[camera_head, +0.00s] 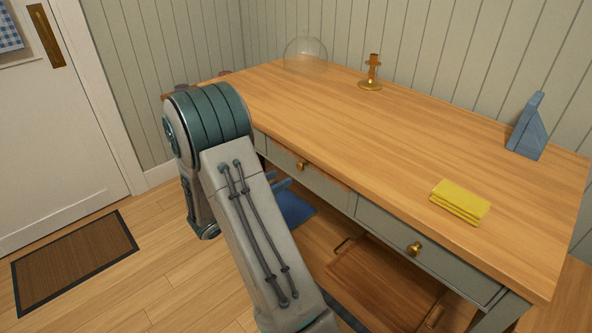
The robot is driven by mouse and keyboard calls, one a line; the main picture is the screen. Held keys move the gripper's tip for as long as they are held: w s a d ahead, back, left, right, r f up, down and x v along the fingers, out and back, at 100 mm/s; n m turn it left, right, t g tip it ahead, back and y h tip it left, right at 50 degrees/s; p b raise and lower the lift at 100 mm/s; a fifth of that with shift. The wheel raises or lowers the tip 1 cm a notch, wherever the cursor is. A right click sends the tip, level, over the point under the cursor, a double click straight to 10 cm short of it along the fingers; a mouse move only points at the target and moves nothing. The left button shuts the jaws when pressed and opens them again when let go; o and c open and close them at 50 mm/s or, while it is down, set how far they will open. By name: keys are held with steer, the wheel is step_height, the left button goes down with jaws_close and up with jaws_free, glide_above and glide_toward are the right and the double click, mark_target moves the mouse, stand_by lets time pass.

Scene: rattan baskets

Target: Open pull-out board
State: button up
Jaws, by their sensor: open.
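The wooden desk (400,130) stands along the panelled wall. Its grey front has a left drawer (325,186) and a right drawer (440,262), each with a brass knob, and both look shut. I cannot pick out a separate pull-out board on the front. My arm rises from the bottom, bends at a teal joint left of the desk and covers the front's left end. My gripper is not clearly visible; the arm hides the area beyond it.
A yellow folded cloth (460,201), brass candlestick (371,72), glass dome (305,54) and blue wedge-shaped object (526,127) stand on the desk. A wooden tray (380,285) lies below. A doormat (74,262) lies left, with clear floor around it.

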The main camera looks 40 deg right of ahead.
mark_target(298, 167)
steer(key=d, duration=0.7)
steer(key=shift+w+d, duration=0.3)
jaws_close()
